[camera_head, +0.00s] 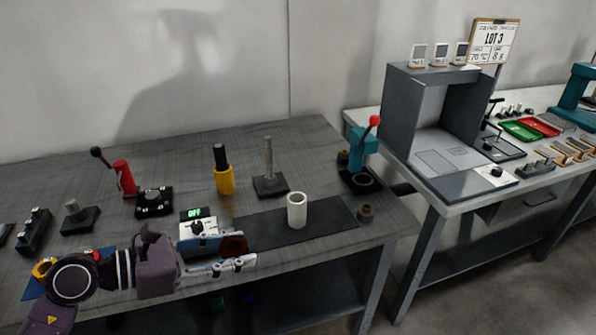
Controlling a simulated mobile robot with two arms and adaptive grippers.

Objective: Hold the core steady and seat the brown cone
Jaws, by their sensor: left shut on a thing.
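The core looks like a pale hollow cylinder (297,211), standing upright on a dark mat (262,226) with its open end up. My left gripper (246,252) comes in from the lower left and is shut on the brown cone (234,244), a dark brown round piece between its fingers. The gripper and cone are in front of the mat, left of the core and apart from it. The fingers hide part of the cone. My right gripper is not in view.
A small brownish piece (366,211) stands at the mat's right end. Behind are a post on a base (269,170), a yellow-and-black tool (222,172) and a teal lever press (362,160). A box with an OFF display (197,226) is beside the gripper.

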